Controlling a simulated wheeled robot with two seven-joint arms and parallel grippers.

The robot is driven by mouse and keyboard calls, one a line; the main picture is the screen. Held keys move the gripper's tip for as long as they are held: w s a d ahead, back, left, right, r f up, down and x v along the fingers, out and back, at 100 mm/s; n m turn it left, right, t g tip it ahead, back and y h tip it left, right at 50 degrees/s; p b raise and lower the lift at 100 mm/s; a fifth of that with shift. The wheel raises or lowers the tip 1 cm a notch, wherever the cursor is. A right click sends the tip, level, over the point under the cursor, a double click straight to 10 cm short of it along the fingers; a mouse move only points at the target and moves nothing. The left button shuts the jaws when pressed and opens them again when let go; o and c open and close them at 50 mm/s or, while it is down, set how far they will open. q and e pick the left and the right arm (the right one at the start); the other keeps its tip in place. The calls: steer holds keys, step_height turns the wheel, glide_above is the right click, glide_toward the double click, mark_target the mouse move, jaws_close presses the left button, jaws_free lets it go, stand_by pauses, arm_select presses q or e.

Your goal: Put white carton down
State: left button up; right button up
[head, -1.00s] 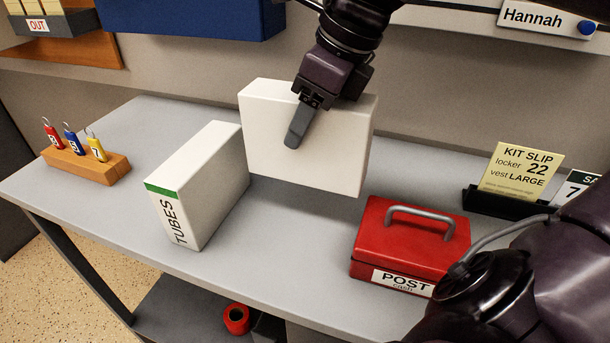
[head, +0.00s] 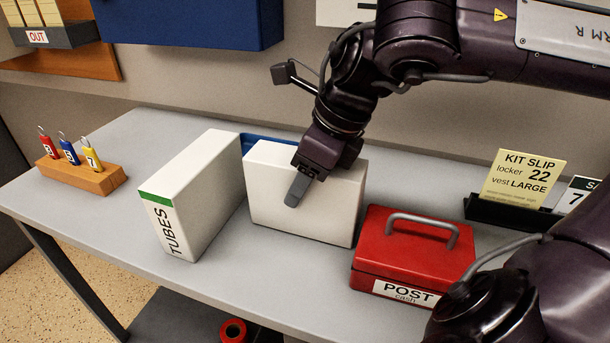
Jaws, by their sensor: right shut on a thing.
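The plain white carton (head: 262,200) is upright on or just above the grey desk, between the white TUBES box and the red cash box. I cannot tell whether its underside touches the desk. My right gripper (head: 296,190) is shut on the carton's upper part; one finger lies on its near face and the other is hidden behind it. My left gripper is not in view.
The TUBES box (head: 195,195) stands close on the left and the red POST cash box (head: 415,255) on the right. A blue thing (head: 262,140) shows behind the carton. A wooden key block (head: 85,177) and the kit slip (head: 523,180) are farther out. The grey desk (head: 270,280) is clear in front.

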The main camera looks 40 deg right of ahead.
steer(key=o, duration=0.7)
steer(key=shift+f, duration=0.1)
steer(key=o, duration=0.5)
steer(key=shift+c, duration=0.2)
